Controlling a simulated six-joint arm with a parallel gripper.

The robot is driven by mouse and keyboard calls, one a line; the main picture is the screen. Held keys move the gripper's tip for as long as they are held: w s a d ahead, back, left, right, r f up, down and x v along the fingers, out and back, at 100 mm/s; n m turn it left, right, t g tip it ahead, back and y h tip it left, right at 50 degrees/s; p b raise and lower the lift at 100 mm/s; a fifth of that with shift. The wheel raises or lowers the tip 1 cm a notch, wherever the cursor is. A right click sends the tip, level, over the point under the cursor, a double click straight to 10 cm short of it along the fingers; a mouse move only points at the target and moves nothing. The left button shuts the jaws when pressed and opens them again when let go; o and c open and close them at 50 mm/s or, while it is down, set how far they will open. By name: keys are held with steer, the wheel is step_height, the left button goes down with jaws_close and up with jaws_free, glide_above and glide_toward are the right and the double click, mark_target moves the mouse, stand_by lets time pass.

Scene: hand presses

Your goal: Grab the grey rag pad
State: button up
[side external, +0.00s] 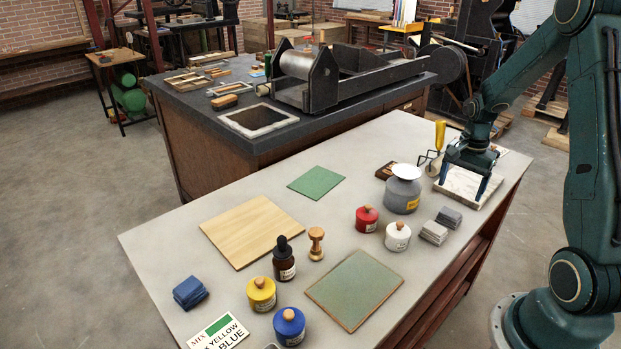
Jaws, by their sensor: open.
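Two small folded pads lie close together near the right edge of the table. One is a darker grey pad (449,217). The other is a paler grey pad (433,232) just in front of it and to its left. I cannot tell from this view which one is the grey rag pad. My gripper (461,192) points down with its two fingers apart and nothing visible between them. It is above or near a white marbled slab (465,187), behind the pads and a little to their right.
Red (366,219) and white (397,236) jars stand left of the pads. A blue pad (189,292) lies far left. Bare tabletop lies right of the pads.

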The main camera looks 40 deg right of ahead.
glide_above(452, 211)
steer(key=shift+f, duration=2.15)
steer(key=shift+f, duration=0.1)
steer(key=shift+f, duration=2.5)
steer(key=c, duration=1.1)
